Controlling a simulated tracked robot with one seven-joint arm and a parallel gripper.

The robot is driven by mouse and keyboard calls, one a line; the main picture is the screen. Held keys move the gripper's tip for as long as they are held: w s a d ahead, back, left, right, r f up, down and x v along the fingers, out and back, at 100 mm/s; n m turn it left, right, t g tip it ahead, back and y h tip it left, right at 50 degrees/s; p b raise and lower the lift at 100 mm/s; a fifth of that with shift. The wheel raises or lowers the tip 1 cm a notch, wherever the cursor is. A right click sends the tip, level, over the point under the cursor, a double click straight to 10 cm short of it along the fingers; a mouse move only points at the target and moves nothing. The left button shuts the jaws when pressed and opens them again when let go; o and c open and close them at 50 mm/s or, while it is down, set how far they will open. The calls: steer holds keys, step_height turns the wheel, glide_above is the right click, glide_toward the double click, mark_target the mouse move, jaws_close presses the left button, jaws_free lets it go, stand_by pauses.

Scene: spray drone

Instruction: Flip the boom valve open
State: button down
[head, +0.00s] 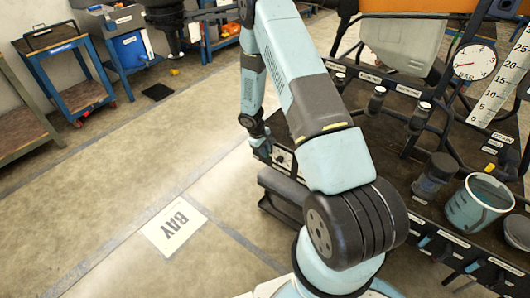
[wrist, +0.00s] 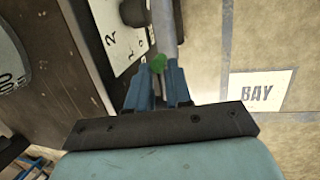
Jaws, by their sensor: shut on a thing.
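In the wrist view, the two blue fingers of my gripper (wrist: 158,90) are close together around a green piece (wrist: 157,63). This piece appears to be the boom valve's handle, and most of it is hidden between the fingers. A white plate with black numbers (wrist: 122,38) lies just to the left of the fingers, with a dark round knob (wrist: 134,12) at its top. In the head view, my gripper (head: 260,148) is at the left end of the dark rig bench, beside the white plate (head: 283,158). The handle is too small to make out there.
A pressure gauge (head: 474,62), a white scale (head: 505,85) and a light blue jug (head: 478,204) stand on the rig at right. A blue cart (head: 68,75) stands at the upper left. The floor around the BAY sign (head: 174,226) is clear.

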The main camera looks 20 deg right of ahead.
steer(key=shift+a, duration=0.2)
steer(key=c, duration=1.2)
jaws_free()
steer(key=shift+d, duration=0.1)
steer(key=v, duration=1.3)
steer(key=shift+w+r, duration=0.15)
steer(key=shift+r, duration=0.2)
